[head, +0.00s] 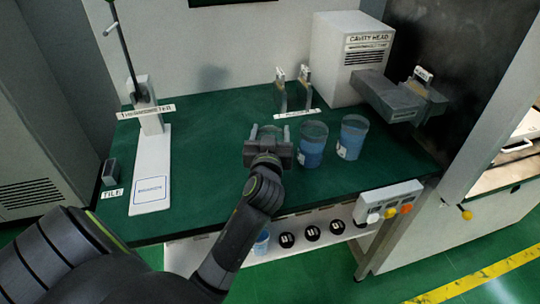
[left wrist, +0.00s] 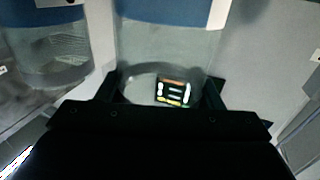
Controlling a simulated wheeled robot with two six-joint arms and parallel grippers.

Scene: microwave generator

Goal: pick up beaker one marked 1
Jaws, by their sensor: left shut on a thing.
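My left gripper (head: 268,138) is over the green bench top, left of two beakers. It is shut on a clear glass beaker, which is mostly hidden behind the gripper in the head view. In the left wrist view the held beaker (left wrist: 165,45) stands between the two fingers (left wrist: 160,88), with a blue band and part of a white label at the top edge. I cannot read its mark. A beaker of blue liquid (head: 311,148) stands just to the right, and another blue beaker (head: 352,138) stands beyond it. My right gripper is not in view.
A thermometer stand (head: 150,120) with a white base plate is at the left, near a small tile holder (head: 110,172). Two small upright holders (head: 293,90) and the cavity head box (head: 350,60) stand behind. A button panel (head: 390,202) is at the front right edge.

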